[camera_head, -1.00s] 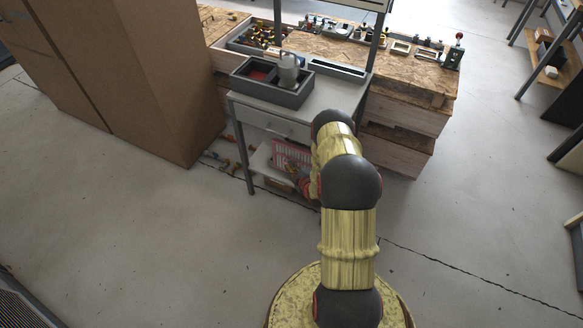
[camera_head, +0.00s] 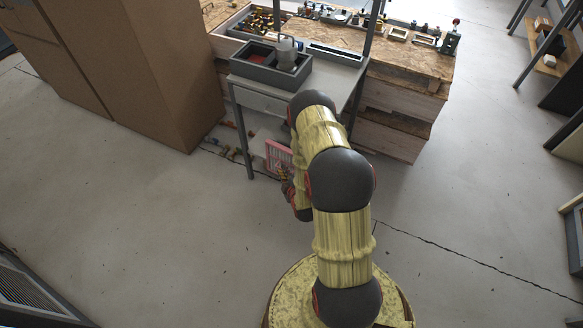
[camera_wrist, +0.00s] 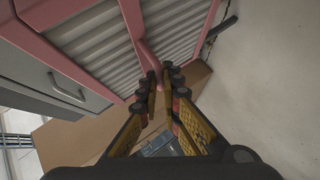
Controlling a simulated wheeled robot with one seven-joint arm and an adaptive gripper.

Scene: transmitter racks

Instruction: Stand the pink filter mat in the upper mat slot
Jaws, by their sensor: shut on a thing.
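The pink filter mat (camera_head: 279,156) has a pink frame around grey ribbed material. It is in front of the small table's legs in the head view, partly hidden by my arm. In the wrist view the mat (camera_wrist: 103,42) fills the upper left, tilted. My gripper (camera_wrist: 165,80) is shut on a pink bar of its frame. My gripper (camera_head: 285,180) shows only partly in the head view, at the mat's lower edge. I cannot make out the upper mat slot in either view.
A small grey table (camera_head: 262,100) carries a grey divided tray (camera_head: 268,70) with a metal canister. A wooden workbench (camera_head: 405,65) stands behind it. A tall brown cabinet (camera_head: 165,85) stands left. Dark units lie at the lower left (camera_head: 35,290) and right edge. Open floor (camera_head: 140,220) lies between.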

